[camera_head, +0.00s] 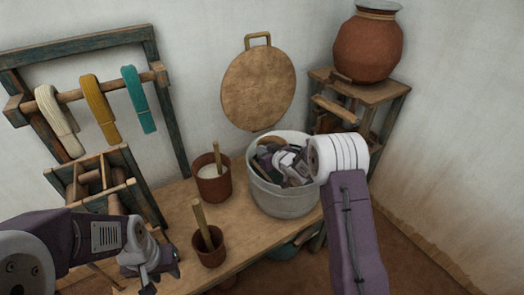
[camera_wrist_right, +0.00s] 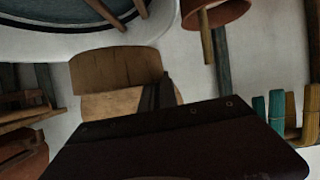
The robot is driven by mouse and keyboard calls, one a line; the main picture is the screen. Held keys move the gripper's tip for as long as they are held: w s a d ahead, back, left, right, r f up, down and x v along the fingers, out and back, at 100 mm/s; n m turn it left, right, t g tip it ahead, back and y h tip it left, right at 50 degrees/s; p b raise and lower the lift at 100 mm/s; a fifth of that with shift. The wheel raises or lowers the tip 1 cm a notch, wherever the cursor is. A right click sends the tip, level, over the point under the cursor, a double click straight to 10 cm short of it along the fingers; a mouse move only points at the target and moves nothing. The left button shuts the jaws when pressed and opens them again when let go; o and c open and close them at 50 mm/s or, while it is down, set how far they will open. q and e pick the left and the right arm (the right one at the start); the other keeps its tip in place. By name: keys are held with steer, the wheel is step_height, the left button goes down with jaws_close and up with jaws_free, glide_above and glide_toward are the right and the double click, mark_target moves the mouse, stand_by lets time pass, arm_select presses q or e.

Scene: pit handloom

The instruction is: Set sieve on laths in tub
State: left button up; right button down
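The grey-white tub (camera_head: 284,205) stands at the right end of the wooden table. Its rim also shows at the top of the right wrist view (camera_wrist_right: 85,47). Two thin brown sticks, probably laths (camera_wrist_right: 106,14), cross the tub opening there. My right gripper (camera_head: 284,166) is at the tub's mouth, pointing down into it; its fingertips are hard to make out. A brown rounded shape (camera_head: 272,142) shows inside the back rim; I cannot tell whether it is the sieve. No sieve is clearly seen. My left gripper (camera_head: 158,272) is empty at the table's front left; its finger gap is unclear.
Two brown pots with sticks, one with white contents (camera_head: 213,184) and one in front (camera_head: 208,250), stand left of the tub. A round brown board with a handle (camera_head: 258,88) hangs behind. A clay jar (camera_head: 368,48) stands on a stool at right. Yarn hanks (camera_head: 98,108) hang left.

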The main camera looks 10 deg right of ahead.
steer(key=shift+f+b, duration=1.9)
steer(key=shift+f, duration=0.45)
step_height(320, 180, down, 5)
steer(key=b, duration=0.3)
steer(key=shift+b, duration=0.35)
steer(key=c, duration=1.6)
jaws_free()
steer(key=shift+o, duration=0.2)
steer(key=shift+o, duration=0.6)
steer(key=shift+s+f, duration=0.1)
steer(key=shift+f, duration=0.1)
